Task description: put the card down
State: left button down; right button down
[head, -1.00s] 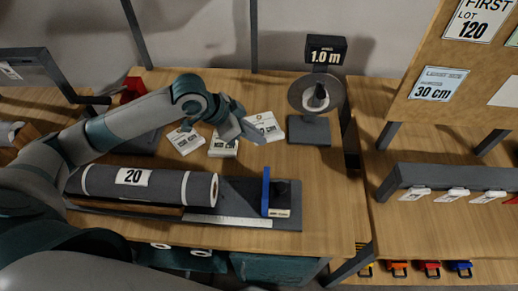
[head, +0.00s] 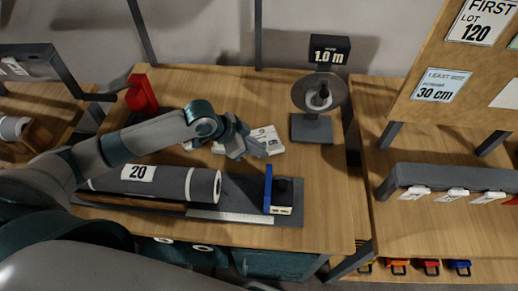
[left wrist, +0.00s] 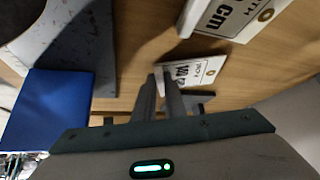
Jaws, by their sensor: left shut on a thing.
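My left gripper (head: 243,148) is low over the wooden bench, just behind the blue block. In the left wrist view its two fingers (left wrist: 165,85) are close together, shut on a small white card (left wrist: 200,72) with black print. The card's hold between the fingers is partly hidden, and I cannot tell whether it touches the bench. Another white card (left wrist: 225,15) marked "cm" lies beside it. In the head view white cards (head: 265,138) show behind the gripper, partly covered by it. My right gripper is not in view.
A grey roll (head: 175,183) labelled 20 lies in front of my arm, with a ruler (head: 232,216) and a blue upright block (head: 267,188) beside it. A stand with a round dish (head: 318,95) and a 1.0 m display (head: 329,50) is behind right. Bare bench lies right of the block.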

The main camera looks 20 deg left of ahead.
pick_arm(q)
jog(key=shift+f, duration=0.35)
jog(key=c, duration=1.8)
grip_release()
jog(key=shift+f, duration=0.1)
jog(key=b+v, duration=0.2)
jog(key=v, duration=1)
jog(key=shift+r, duration=0.2)
